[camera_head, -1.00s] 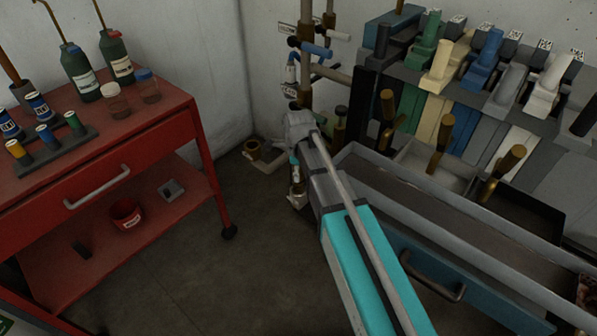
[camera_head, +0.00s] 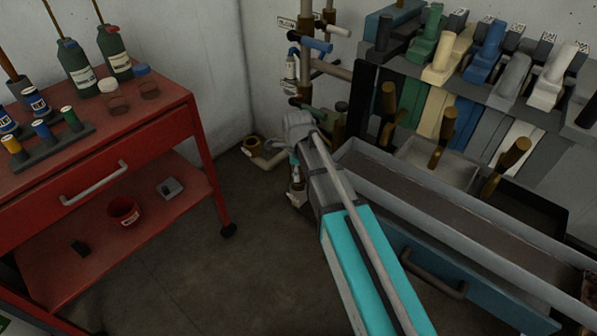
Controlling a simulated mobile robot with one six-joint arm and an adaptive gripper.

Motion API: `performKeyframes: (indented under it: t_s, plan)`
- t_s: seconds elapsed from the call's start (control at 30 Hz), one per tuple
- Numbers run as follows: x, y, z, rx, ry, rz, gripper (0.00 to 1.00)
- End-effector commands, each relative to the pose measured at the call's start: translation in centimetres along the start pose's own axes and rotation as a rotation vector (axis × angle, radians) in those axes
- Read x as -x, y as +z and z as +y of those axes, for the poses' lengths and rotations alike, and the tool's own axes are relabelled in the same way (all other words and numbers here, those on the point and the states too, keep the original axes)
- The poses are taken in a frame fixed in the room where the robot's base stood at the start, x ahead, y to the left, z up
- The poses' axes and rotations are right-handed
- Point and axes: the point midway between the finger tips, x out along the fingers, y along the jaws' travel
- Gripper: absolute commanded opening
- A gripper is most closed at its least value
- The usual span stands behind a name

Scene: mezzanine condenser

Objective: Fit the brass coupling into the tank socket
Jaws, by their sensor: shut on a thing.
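My arm reaches from the bottom of the head view toward the back corner, and its grey wrist hides much of what is beyond it. My gripper (camera_head: 296,172) shows only in small part below and left of the wrist. A small brass-coloured piece (camera_head: 297,185) shows there, seemingly the coupling in the jaws; its outline is unclear. A pale fitting lies just below it, and I cannot tell whether they touch. A brass-ringed opening (camera_head: 250,143) on a pale pipe elbow sits low by the wall, left of and apart from my gripper. I cannot tell if it is the tank socket.
A red cart (camera_head: 160,135) with bottles and small cans stands at left. Upright pipes with valves (camera_head: 316,46) rise behind my wrist. A grey trough (camera_head: 440,195), bins and a tool rack (camera_head: 480,85) fill the right. Bare floor (camera_head: 230,275) lies between cart and trough.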

Motion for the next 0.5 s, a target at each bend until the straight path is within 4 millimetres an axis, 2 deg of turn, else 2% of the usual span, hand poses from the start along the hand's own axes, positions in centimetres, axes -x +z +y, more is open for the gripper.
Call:
performKeyframes:
  t_s: [0.5]
  plan:
    - [-0.95, 0.01, 0.01, 0.000, 0.000, 0.000, 0.00]
